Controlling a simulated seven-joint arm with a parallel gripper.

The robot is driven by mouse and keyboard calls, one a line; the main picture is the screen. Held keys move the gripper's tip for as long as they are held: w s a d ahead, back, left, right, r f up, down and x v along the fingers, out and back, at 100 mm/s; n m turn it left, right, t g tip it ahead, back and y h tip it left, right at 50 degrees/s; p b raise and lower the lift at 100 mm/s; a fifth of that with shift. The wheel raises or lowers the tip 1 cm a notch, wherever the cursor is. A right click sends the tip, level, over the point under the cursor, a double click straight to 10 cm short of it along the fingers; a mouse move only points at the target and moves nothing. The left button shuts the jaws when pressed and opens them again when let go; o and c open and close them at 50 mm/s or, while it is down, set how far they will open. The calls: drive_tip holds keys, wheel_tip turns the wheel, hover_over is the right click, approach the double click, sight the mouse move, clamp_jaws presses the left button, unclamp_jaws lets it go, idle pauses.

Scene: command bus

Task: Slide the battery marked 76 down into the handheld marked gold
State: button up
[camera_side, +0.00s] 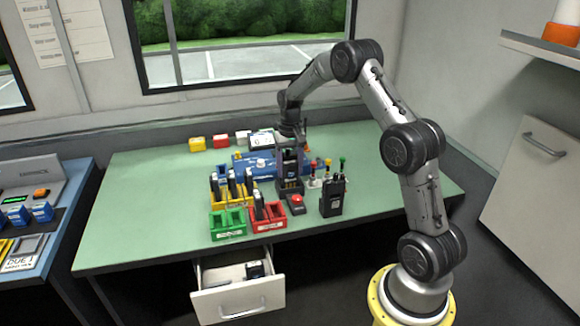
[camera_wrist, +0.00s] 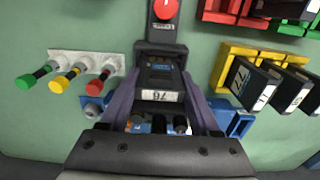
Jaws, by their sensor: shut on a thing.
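My gripper (camera_wrist: 155,110) is shut on a black battery (camera_wrist: 161,82) with a white label reading 76, upside down in the wrist view. In the side view my gripper (camera_side: 290,146) points down over a dark stand (camera_side: 290,188) in the middle of the bench. The battery is over or in the upright dark unit there; how deep it sits cannot be told. Dark knobs (camera_wrist: 180,124) show between the fingers near the palm. A black handheld (camera_side: 332,198) stands upright at the front right. No gold mark can be read on either unit.
A red button (camera_side: 296,202) is just in front of the stand. Knobbed posts (camera_wrist: 72,74) are close by on one side. A yellow rack (camera_wrist: 226,66) with several batteries is on the other. Red (camera_side: 268,224) and green (camera_side: 228,230) racks are in front, above an open drawer (camera_side: 238,298).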

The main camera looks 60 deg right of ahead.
drive_tip(key=shift+f, duration=0.3)
drive_tip(key=o, duration=1.5)
drive_tip(key=shift+o, duration=0.3)
drive_tip(key=shift+r, duration=0.1)
drive_tip(key=shift+r, duration=3.4)
